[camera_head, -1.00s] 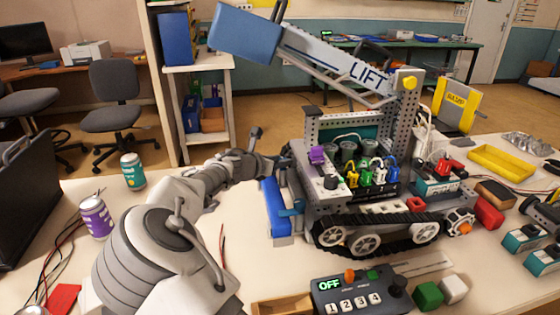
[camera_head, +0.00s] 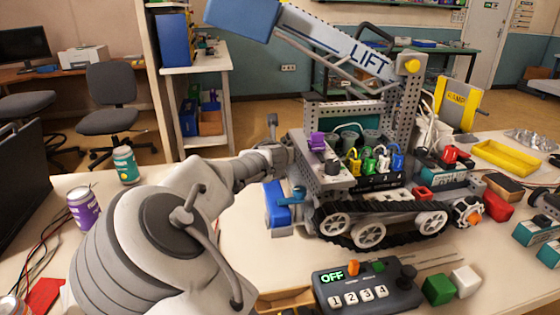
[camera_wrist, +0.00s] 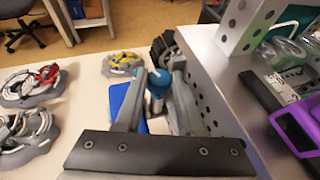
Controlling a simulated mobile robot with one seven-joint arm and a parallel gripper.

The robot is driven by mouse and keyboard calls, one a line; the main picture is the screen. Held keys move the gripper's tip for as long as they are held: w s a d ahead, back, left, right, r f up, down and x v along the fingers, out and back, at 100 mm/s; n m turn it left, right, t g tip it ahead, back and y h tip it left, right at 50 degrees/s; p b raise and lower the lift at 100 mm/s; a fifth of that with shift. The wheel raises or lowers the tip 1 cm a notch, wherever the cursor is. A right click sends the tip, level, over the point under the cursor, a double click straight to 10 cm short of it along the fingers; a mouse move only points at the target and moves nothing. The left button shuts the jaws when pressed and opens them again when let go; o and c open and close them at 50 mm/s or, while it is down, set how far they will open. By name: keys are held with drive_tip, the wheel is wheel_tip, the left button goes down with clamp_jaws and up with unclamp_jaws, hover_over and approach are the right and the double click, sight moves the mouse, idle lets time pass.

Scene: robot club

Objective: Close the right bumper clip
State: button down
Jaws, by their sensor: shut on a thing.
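The tracked robot (camera_head: 375,190) with the LIFT arm stands on the table. Its blue bumper (camera_head: 275,213) is at its left end, partly hidden by my arm, and also shows in the wrist view (camera_wrist: 118,100). A blue clip (camera_head: 297,194) shows at the bumper's near side in the head view. In the wrist view my gripper (camera_wrist: 158,76) is shut on a blue clip (camera_wrist: 158,84) with a rounded top, beside the grey perforated side plate. Its fingers hide the clip's lower part. In the head view the fingertips are hard to make out against the robot.
A control box (camera_head: 365,286) reading OFF, a green cube (camera_head: 438,290) and a white cube (camera_head: 466,280) lie in front. Cans (camera_head: 82,208) and a dark laptop (camera_head: 22,185) are at left. Grey ring-shaped parts (camera_wrist: 33,84) lie near the bumper in the wrist view.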

drive_tip(key=shift+n+y+b, duration=0.4)
drive_tip(key=shift+y+b, duration=0.05)
drive_tip(key=shift+y, duration=0.05)
drive_tip(key=c, duration=0.5)
unclamp_jaws()
drive_tip(key=shift+r+p, duration=0.15)
drive_tip(key=shift+p, duration=0.25)
